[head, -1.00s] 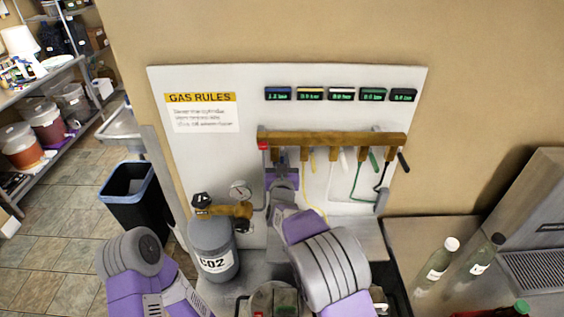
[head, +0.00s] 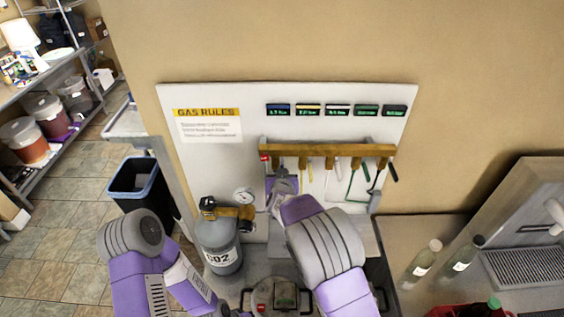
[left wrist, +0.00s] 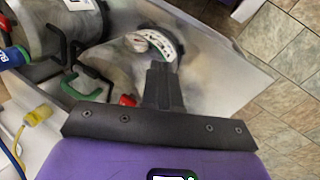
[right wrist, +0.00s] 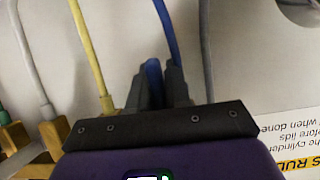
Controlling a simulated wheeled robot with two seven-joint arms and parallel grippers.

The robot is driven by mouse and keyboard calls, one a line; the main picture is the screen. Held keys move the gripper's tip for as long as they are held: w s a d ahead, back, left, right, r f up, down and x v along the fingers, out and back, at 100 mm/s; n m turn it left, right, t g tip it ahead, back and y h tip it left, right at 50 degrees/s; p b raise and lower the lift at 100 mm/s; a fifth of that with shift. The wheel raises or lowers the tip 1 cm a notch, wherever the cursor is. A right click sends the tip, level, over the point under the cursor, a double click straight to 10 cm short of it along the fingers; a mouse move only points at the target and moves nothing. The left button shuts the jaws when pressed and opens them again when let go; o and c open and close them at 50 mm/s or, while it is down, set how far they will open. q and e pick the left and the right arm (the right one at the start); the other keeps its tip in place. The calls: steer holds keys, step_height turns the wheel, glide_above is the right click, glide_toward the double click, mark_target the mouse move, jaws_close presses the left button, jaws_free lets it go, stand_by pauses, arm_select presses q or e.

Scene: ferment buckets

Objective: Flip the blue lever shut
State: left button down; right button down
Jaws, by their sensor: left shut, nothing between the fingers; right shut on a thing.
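The blue lever (right wrist: 152,78) shows between the fingers of my right gripper (right wrist: 162,88) in the right wrist view. These fingers are shut on it, next to a blue hose (right wrist: 166,22). In the head view my right gripper (head: 283,184) is at the left end of the brass manifold (head: 325,150) and hides the lever. I cannot tell the lever's angle. My left gripper (left wrist: 163,85) is shut and empty in the left wrist view, above the grey worktop.
The CO2 cylinder (head: 218,250) with its gauge stands left of the manifold. A lidded bucket (head: 278,296) sits in front. Other hoses and levers hang right of my right gripper. Bottles (head: 424,262) stand on the right counter. A black bin (head: 138,190) is at left.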

steer(key=shift+s+r+g+p, duration=0.1)
steer(key=shift+s+g+p, duration=0.35)
steer(key=shift+g, duration=0.45)
steer(key=c, duration=1.2)
jaws_free()
steer(key=shift+o, duration=0.2)
steer(key=v, duration=0.7)
steer(key=shift+s+r, duration=0.2)
steer(key=shift+r, duration=0.05)
